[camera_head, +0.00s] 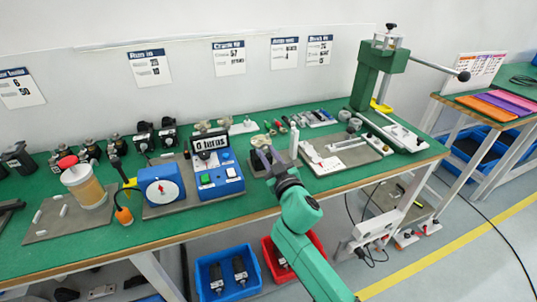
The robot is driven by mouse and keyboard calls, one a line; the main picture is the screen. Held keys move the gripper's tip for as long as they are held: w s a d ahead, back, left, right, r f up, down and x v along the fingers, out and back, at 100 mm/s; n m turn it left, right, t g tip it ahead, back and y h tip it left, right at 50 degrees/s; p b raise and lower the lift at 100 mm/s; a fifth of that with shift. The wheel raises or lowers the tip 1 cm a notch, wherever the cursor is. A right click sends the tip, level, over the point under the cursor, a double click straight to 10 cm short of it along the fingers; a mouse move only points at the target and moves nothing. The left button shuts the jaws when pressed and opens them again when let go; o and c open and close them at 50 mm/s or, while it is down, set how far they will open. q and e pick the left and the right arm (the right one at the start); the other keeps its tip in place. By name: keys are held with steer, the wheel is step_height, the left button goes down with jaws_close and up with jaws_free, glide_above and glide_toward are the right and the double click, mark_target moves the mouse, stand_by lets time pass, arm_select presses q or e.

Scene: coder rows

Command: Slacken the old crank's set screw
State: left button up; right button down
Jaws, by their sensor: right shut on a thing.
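My right gripper (263,157) is at the middle of the green bench, just right of the blue tester. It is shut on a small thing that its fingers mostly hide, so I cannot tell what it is. A dark low block (257,168) lies under and beside the fingers. I cannot make out the old crank or its set screw at this size; the gripper may cover them. My left gripper is not in view.
The blue tester (228,184) with a display stands left of my gripper, with a blue dial box (150,196) farther left. A white bottle (294,142) stands close on the right, before a grey mat with white fixtures (345,146). A green press (367,84) stands behind.

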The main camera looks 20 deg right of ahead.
steer(key=n, duration=0.4)
steer(key=n+p, duration=0.1)
steer(key=n, duration=0.7)
steer(key=n+p, duration=0.1)
steer(key=n, duration=0.3)
steer(key=n+p, duration=0.1)
steer(key=n, duration=0.5)
steer(key=n+p, duration=0.2)
steer(key=n, duration=0.4)
stand_by(0.4)
